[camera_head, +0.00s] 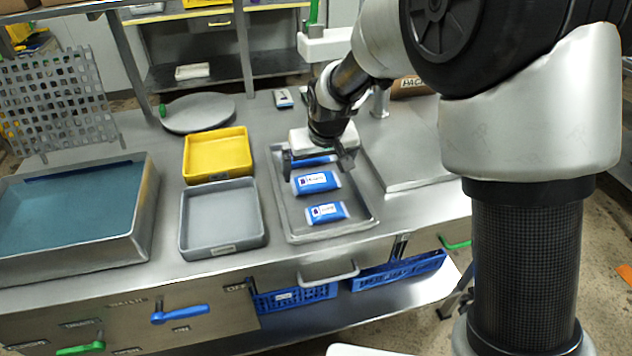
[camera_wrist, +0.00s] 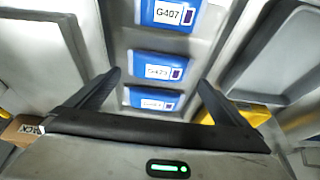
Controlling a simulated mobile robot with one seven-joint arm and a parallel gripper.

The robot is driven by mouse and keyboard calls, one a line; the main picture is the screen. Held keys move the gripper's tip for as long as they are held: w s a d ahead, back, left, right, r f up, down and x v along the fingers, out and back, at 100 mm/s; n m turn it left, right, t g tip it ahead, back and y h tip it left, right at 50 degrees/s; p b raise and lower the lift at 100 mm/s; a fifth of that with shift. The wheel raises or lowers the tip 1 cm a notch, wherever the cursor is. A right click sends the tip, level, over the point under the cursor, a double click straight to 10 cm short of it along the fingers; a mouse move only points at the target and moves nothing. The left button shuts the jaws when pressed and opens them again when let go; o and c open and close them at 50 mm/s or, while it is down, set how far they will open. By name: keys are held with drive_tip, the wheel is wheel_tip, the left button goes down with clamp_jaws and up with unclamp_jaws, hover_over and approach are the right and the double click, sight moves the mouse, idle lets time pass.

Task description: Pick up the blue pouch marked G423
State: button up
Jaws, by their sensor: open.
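Three blue pouches with white labels lie in a row in a shallow metal tray (camera_head: 298,228). In the wrist view, the middle pouch (camera_wrist: 158,66) has a label that appears to read G423; it looks like the middle one in the head view (camera_head: 316,183). The pouch marked G407 (camera_wrist: 168,14) is at the top of the wrist view and nearest in the head view (camera_head: 327,213). The third pouch (camera_wrist: 152,98) has an unclear label and is partly hidden in the head view. My gripper (camera_head: 318,161) is open and empty above the tray, its fingers either side of the row.
A yellow tray (camera_head: 217,155) and a grey tray (camera_head: 222,218) stand left of the metal tray. A large basin with a blue-green surface (camera_head: 65,205) is at far left. A round grey disc (camera_head: 198,112) lies behind. A flat metal surface (camera_head: 415,160) is at right.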

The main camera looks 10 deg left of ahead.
sight(316, 180)
drive_tip(key=x, duration=0.4)
drive_tip(key=shift+d+f, duration=0.15)
drive_tip(key=shift+f, duration=0.3)
drive_tip(key=shift+s, duration=0.1)
drive_tip(key=c, duration=0.8)
drive_tip(key=shift+o, duration=0.2)
drive_tip(key=shift+r, duration=0.15)
